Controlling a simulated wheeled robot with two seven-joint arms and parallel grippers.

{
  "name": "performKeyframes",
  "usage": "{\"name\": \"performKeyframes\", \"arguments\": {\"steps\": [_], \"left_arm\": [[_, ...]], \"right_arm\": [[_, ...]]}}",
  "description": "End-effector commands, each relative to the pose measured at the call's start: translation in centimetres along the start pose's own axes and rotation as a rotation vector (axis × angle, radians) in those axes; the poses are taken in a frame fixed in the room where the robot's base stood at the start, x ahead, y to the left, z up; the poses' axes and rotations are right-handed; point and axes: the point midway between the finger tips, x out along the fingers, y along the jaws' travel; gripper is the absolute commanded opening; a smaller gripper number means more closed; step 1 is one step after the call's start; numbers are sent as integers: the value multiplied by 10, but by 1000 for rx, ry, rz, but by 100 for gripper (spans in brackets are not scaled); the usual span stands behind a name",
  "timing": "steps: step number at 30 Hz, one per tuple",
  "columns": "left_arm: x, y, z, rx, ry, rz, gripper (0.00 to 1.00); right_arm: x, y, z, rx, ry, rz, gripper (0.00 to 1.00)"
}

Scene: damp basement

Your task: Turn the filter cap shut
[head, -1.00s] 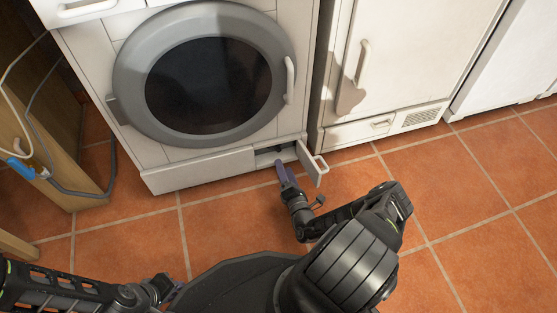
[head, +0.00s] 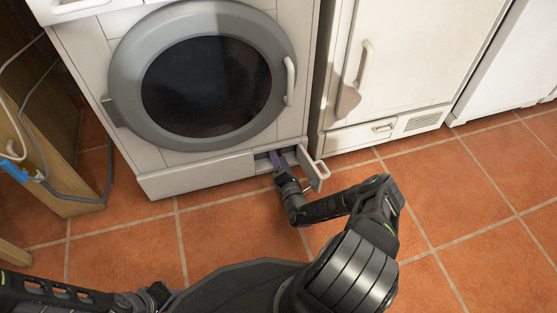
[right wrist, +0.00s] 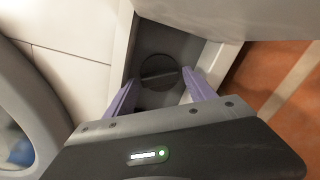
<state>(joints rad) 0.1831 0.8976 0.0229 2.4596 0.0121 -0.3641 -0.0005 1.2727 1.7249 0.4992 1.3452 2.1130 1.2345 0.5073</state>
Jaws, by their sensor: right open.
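The filter cap (right wrist: 159,70) is a dark round cap with a bar across it, set in the grey recess at the bottom right of the washing machine (head: 150,183). The bar looks tilted in the right wrist view. The small flap (head: 309,167) of the recess stands open to the right. My right gripper (head: 276,160) reaches into the recess opening. In the right wrist view its two purple fingers (right wrist: 160,92) are apart, one on each side below the cap, with nothing between them. In the head view the cap is hidden. My left gripper does not show clearly; only its arm is at the lower left.
The round washer door (head: 207,85) is closed above the recess. A white cabinet (head: 400,60) with a lower drawer stands to the right. A wooden unit (head: 60,150) with a grey hose is at the left. The tiled floor in front is clear.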

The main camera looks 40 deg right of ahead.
Motion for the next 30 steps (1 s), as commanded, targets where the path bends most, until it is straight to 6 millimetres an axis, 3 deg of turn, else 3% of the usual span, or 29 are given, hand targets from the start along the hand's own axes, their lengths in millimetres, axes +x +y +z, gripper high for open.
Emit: {"name": "performKeyframes", "arguments": {"steps": [8, 26, 30], "left_arm": [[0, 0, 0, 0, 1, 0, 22], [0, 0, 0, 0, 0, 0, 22], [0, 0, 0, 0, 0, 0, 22]], "right_arm": [[2, 0, 0, 0, 0, -1, 64], [2, 0, 0, -1, 1, -1, 15], [2, 0, 0, -3, 1, -1, 14]]}}
